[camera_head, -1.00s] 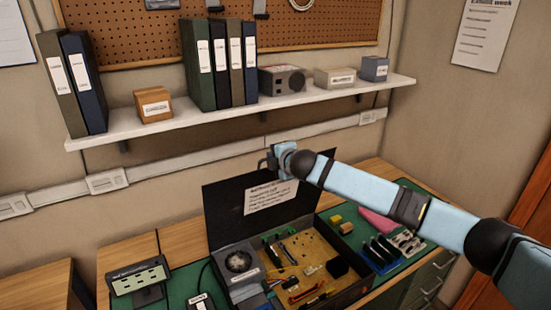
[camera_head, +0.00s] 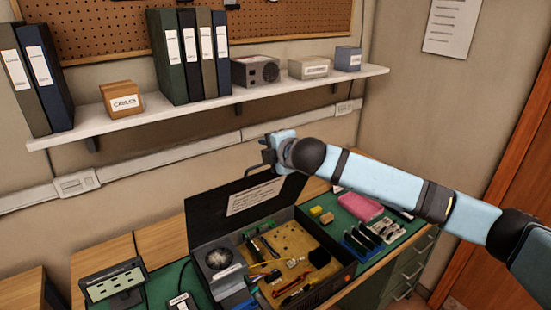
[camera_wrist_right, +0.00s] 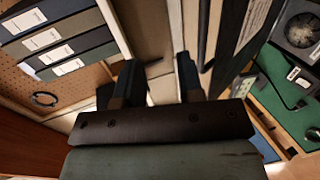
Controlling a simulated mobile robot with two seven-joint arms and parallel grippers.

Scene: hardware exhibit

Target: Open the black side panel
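The black side panel (camera_head: 212,218) is the raised lid of a black case (camera_head: 340,275) on the desk. It stands up from the case's back edge, tilted back toward the wall, with a white printed label (camera_head: 253,197) on its inner face. My right gripper (camera_head: 262,160) is at the panel's top edge, right of its middle. In the right wrist view its two fingers (camera_wrist_right: 158,78) are spread with a gap between them, and the label (camera_wrist_right: 250,25) shows to their right. I cannot tell whether they touch the panel. My left gripper is out of view.
Inside the case are a fan (camera_head: 219,259) and a yellow board (camera_head: 290,242) with small parts. A green mat (camera_head: 345,222) holds a pink block (camera_head: 361,207) and tools at right. A shelf (camera_head: 200,107) with binders and boxes hangs on the wall above the panel.

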